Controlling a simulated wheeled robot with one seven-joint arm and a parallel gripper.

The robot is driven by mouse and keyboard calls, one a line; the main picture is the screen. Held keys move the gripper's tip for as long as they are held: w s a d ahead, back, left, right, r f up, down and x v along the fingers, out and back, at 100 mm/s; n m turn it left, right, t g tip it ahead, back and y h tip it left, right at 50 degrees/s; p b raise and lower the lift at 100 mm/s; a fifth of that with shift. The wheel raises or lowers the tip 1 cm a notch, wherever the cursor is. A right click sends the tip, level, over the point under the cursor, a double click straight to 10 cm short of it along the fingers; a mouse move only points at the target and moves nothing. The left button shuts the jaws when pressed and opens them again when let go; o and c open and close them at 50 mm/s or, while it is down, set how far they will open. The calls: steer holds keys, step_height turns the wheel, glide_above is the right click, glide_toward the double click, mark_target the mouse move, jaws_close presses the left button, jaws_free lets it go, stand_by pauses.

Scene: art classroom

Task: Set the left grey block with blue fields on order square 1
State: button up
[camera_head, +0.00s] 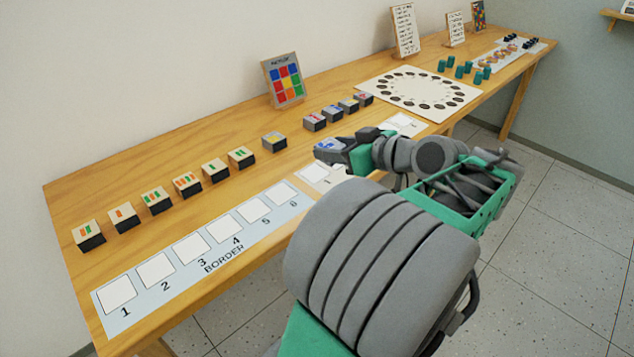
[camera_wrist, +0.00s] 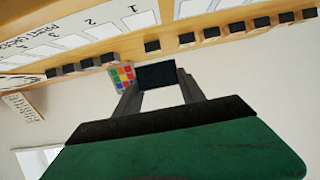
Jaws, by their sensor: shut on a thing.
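My gripper (camera_head: 338,152) is shut on a grey block with blue fields (camera_head: 327,146). In the wrist view the gripper (camera_wrist: 160,92) holds the block's dark side (camera_wrist: 157,75) between its fingers. The block is near the order strip, whose first square (camera_head: 313,172) lies in front of and below it. The middle of that strip is hidden behind my arm, and its far part shows at the right. In the wrist view order square 1 (camera_wrist: 140,20) is bare. I cannot tell the exact height of the block.
A BORDER strip (camera_head: 210,268) with empty squares lies along the front edge. Behind it stand several beige blocks (camera_head: 158,200) and one yellow-topped block (camera_head: 273,141). Several grey blocks (camera_head: 333,114) stand behind the gripper. A colour-grid card (camera_head: 284,80) stands near the wall.

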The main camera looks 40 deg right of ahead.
steer(key=b, duration=0.1)
glide_above(318, 175)
steer(key=f, duration=0.6)
steer(key=shift+s+a+f, duration=0.1)
steer(key=shift+s+a, duration=0.05)
steer(key=shift+s, duration=0.05)
steer(key=f, duration=0.1)
steer(key=f+b, duration=0.1)
steer(key=f, duration=0.1)
steer(key=shift+w+f+b, duration=0.25)
steer(key=shift+f+b, duration=0.05)
steer(key=shift+f, duration=0.05)
steer(key=o, duration=0.9)
steer(key=shift+f, duration=0.15)
steer(key=o, duration=0.5)
